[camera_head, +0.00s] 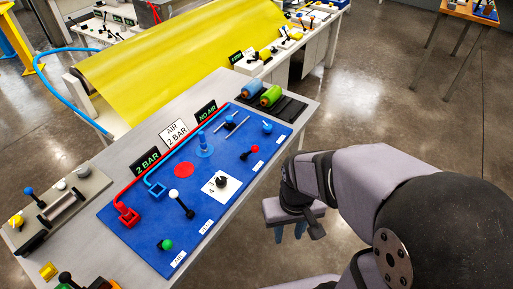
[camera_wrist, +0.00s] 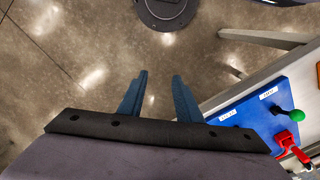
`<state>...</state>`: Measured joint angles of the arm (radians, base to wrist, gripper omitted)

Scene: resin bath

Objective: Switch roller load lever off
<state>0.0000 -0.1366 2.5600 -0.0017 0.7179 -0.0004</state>
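A blue panel (camera_head: 140,215) on the grey bench carries several levers. One has a white knob (camera_head: 174,194), one a red knob (camera_head: 256,149) and one a green knob (camera_head: 167,244). A black knob (camera_head: 221,181) sits on a white plate. The labels are too small to read, so I cannot tell which is the roller load lever. My gripper (camera_head: 290,233) is open and empty, pointing down beside the bench, off its right edge. Its two blue fingers stand apart in the wrist view (camera_wrist: 160,78), over the floor. The green knob (camera_wrist: 297,115) shows there at the right.
Red and blue pipes run along the panel's back edge, with signs (camera_head: 147,161) reading 2 BAR, AIR 2 BAR and NO AIR. A yellow sheet (camera_head: 185,55) lies behind. Green and blue rollers (camera_head: 270,96) lie at the bench's far end. Floor right of the bench is clear.

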